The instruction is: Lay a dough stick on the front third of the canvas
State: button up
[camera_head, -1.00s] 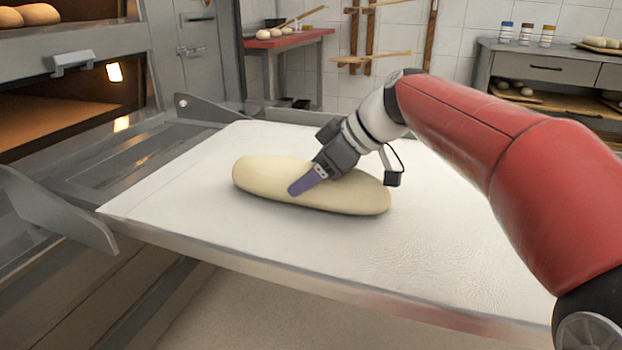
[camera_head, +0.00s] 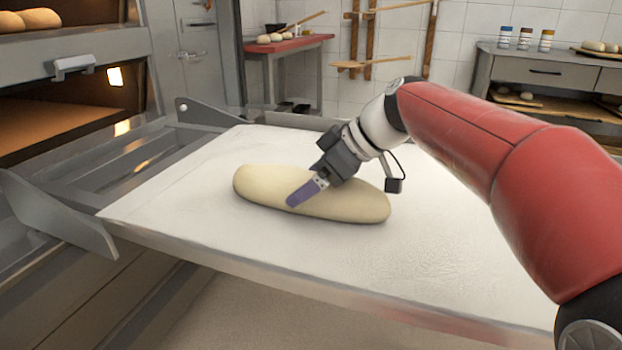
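The dough stick (camera_head: 348,206) is a long, pale loaf shape. It lies on the white canvas (camera_head: 440,265), or very close above it; I cannot tell whether it bears its full weight there. It runs from left to right across the middle of the canvas. My gripper (camera_head: 303,195) comes down over the dough from the upper right. One purple finger lies against the near side of the dough. The other finger is hidden behind the dough, so I cannot see whether the grip is firm.
The canvas lies on a flat loader with a grey side plate at the left (camera_head: 58,215) and another at the back (camera_head: 205,112). The lit deck oven (camera_head: 60,110) is at the left. Bare canvas surrounds the dough. A red-topped table (camera_head: 287,44) stands behind.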

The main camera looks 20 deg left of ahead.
jog(key=p+v, duration=0.1)
jog(key=v, duration=1)
jog(key=shift+d+r, duration=0.25)
